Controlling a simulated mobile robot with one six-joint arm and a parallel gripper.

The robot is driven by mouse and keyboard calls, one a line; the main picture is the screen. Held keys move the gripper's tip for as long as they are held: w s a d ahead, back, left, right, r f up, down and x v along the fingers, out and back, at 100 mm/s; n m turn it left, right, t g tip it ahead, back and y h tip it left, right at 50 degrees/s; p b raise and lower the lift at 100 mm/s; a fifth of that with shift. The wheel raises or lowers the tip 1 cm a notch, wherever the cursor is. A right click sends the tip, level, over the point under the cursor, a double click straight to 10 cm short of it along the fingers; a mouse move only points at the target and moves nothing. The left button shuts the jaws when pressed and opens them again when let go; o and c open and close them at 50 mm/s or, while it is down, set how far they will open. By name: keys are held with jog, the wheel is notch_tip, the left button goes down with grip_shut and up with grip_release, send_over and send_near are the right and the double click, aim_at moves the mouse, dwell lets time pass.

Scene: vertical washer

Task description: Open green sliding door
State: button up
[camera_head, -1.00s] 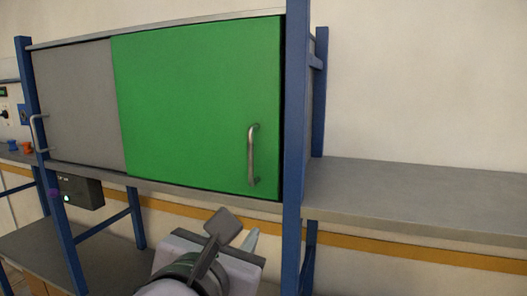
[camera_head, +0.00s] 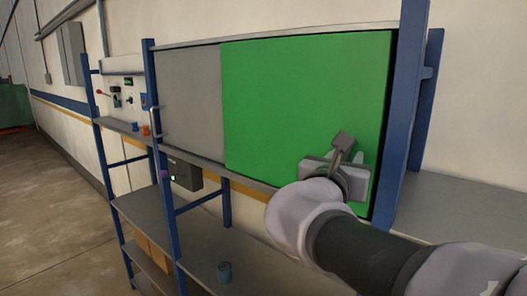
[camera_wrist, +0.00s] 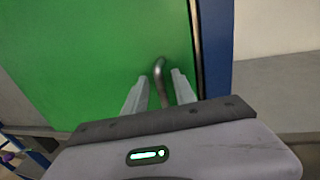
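The green sliding door (camera_head: 300,100) covers the right part of the cabinet, its right edge close to the blue post. It also fills much of the wrist view (camera_wrist: 90,60). In the wrist view the metal handle (camera_wrist: 159,70) stands upright between the two fingers of my gripper (camera_wrist: 160,80). The fingers are apart, with gaps visible on both sides of the handle. The lower part of the handle is hidden behind the gripper body.
A grey panel (camera_head: 190,100) with its own handle (camera_head: 154,121) is left of the green door. A blue post (camera_head: 402,110) stands just right of it, with a grey shelf (camera_head: 470,205) beyond.

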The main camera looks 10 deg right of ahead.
jog(key=shift+w+d, duration=0.1)
jog(key=shift+d, duration=0.05)
grip_shut()
dwell(1.4)
